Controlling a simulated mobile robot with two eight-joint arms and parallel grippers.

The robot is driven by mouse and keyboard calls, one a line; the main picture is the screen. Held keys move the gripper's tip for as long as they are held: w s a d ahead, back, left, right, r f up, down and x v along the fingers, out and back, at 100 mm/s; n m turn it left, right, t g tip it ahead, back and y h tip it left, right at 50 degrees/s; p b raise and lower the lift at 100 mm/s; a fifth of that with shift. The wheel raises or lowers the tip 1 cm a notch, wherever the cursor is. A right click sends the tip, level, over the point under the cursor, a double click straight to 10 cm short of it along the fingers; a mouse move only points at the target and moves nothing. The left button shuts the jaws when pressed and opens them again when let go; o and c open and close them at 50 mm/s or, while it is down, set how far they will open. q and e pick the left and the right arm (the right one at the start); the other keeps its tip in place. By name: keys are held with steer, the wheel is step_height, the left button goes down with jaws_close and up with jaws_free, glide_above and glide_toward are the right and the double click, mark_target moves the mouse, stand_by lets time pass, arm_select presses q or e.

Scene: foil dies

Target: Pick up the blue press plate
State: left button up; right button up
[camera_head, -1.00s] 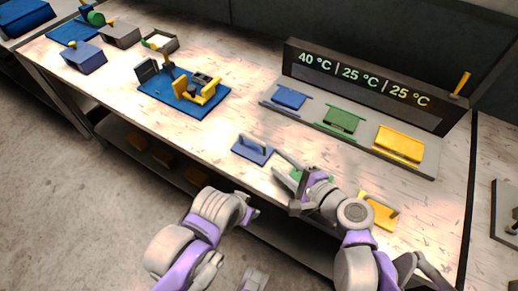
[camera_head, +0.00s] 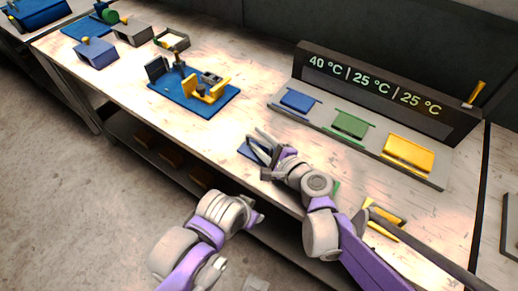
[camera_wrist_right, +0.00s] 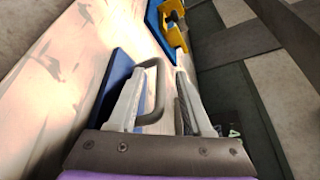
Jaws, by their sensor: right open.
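The blue press plate (camera_head: 246,151) lies flat near the front edge of the bench, mostly hidden behind my right gripper in the head view. In the right wrist view the blue plate (camera_wrist_right: 115,88) shows left of the fingers, with its grey loop handle (camera_wrist_right: 158,85). My right gripper (camera_head: 257,139) is open at the plate. In the wrist view its two fingers (camera_wrist_right: 160,73) are spread, and the handle overlaps the left finger. I cannot tell whether they touch. My left arm shows in front of the bench, but its gripper jaws do not show.
A station (camera_head: 448,180) at the back holds blue, green and yellow plates under a temperature display (camera_head: 378,84). A blue fixture (camera_head: 180,98) with yellow parts stands left. Bare bench lies between it and the station.

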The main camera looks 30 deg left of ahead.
steer(key=shift+a, duration=0.2)
jaws_close()
stand_by(1.3)
